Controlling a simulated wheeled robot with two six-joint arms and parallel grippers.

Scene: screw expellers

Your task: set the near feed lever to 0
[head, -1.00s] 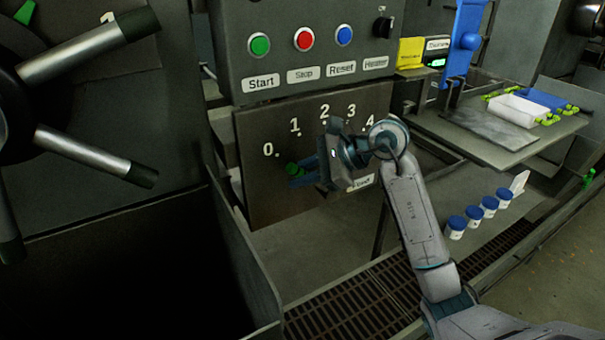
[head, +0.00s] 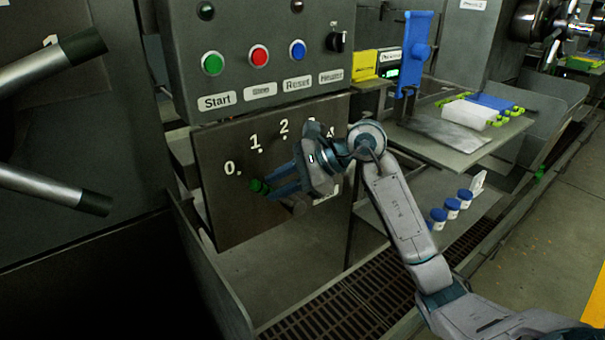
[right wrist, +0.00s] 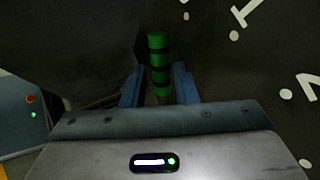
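The feed lever has a green banded handle (head: 260,186) on a dark dial panel (head: 225,215) marked 0, 1, 2 and up. The lever's pivot and part of the label are hidden by my gripper. My left gripper is not in view.
Above the dial is a control box (head: 240,30) with green, red and blue buttons and a black knob (head: 337,42). Thick metal handles (head: 50,62) stick out at left. A shelf (head: 455,150) with a white tray (head: 468,113) and blue-capped jars (head: 452,208) are at right.

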